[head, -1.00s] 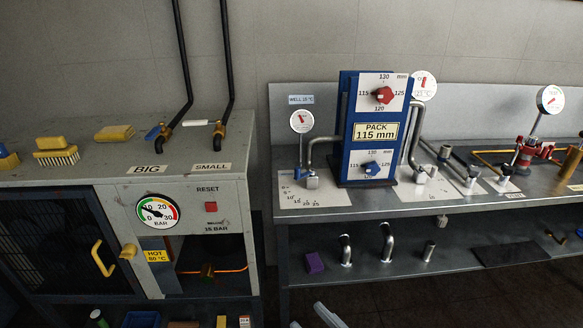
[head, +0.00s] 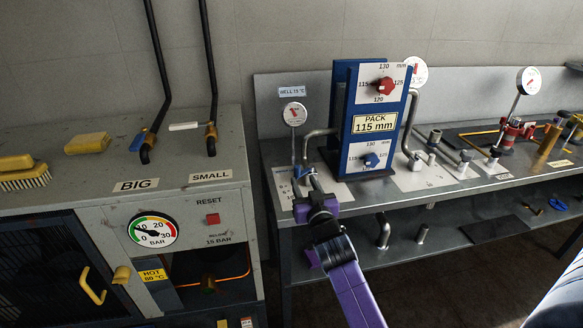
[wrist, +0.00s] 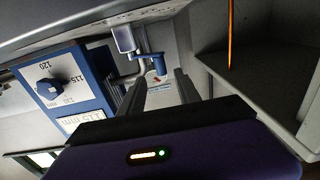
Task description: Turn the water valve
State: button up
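The water valve is likely the small blue handle (wrist: 158,64) on the pipe below the round well gauge (head: 294,114); no label names it. It stands by a white scale plate (head: 284,188), and in the head view my gripper mostly covers it. In the wrist view, the handle shows just beyond the gap between my two dark fingers. My gripper (wrist: 160,82) is open and empty, with a finger on each side of that gap. I cannot tell whether either finger touches the handle. In the head view, my gripper (head: 307,178) is at the bench's left front.
The blue pack housing (head: 338,110) with red and blue knobs stands right of the valve. A grey cabinet (head: 240,215) with a pressure gauge stands to the left, across a gap. Pipe fittings and a red pump (head: 508,132) are farther right on the bench (head: 430,199).

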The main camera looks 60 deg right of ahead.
aim_at(298, 171)
jog(key=p+x, duration=0.1)
jog(key=x, duration=0.6)
jog(key=shift+w+d+p, duration=0.1)
jog(key=shift+w+p, duration=0.15)
jog(key=shift+p, duration=0.05)
grip_shut()
dwell(1.1)
